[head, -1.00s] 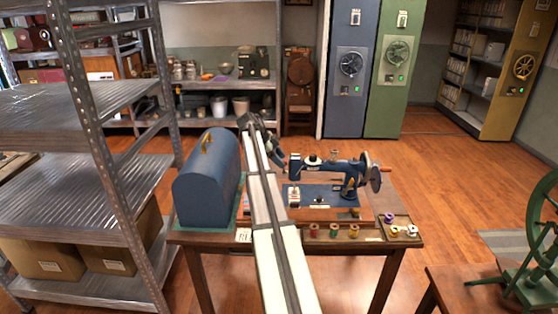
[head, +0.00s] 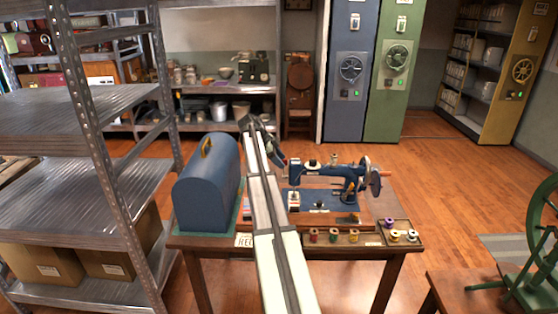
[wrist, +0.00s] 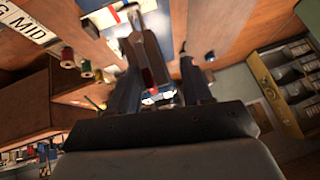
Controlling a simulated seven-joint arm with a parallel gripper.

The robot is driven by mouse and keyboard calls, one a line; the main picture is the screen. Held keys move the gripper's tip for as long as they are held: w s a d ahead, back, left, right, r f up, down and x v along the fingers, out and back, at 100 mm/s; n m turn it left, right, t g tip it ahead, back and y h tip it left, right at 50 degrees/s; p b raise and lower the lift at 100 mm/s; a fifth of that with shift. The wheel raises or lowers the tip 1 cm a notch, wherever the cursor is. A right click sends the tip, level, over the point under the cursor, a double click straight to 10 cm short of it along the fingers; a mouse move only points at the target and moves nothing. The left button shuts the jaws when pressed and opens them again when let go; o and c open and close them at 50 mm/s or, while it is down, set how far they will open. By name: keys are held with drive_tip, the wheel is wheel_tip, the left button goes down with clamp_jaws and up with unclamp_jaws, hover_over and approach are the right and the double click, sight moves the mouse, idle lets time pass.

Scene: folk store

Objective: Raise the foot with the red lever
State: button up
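The blue sewing machine (head: 335,171) stands on the wooden table, its needle end to the left and its handwheel (head: 371,178) to the right. My gripper (head: 278,158) is at the machine's left end, partly hidden by my arm in the head view. In the wrist view my gripper (wrist: 160,88) is open, its two dark fingers apart. A dark machine part with a small red lever (wrist: 148,77) shows between the fingers. I cannot tell if a finger touches the lever. The foot is not clearly visible.
A blue domed case (head: 206,185) stands on the table left of my arm. Thread spools (head: 333,236) line the front, with a small tray (head: 400,225) at the right. A metal shelf (head: 80,180) stands left, a green spinning wheel (head: 535,250) at the right.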

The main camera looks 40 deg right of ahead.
drive_tip(key=shift+w+d+f, duration=0.25)
drive_tip(key=shift+w+d, duration=0.2)
drive_tip(key=shift+w, duration=0.05)
drive_tip(key=shift+d, duration=0.1)
drive_tip(key=shift+w+d+f, duration=0.35)
drive_tip(key=shift+w+f, duration=0.1)
drive_tip(key=shift+f, duration=0.05)
drive_tip(key=shift+s+a+r, duration=0.1)
drive_tip(key=shift+s+r, duration=0.05)
drive_tip(key=shift+s, duration=0.05)
idle(0.4)
drive_tip(key=v, duration=0.8)
idle(0.8)
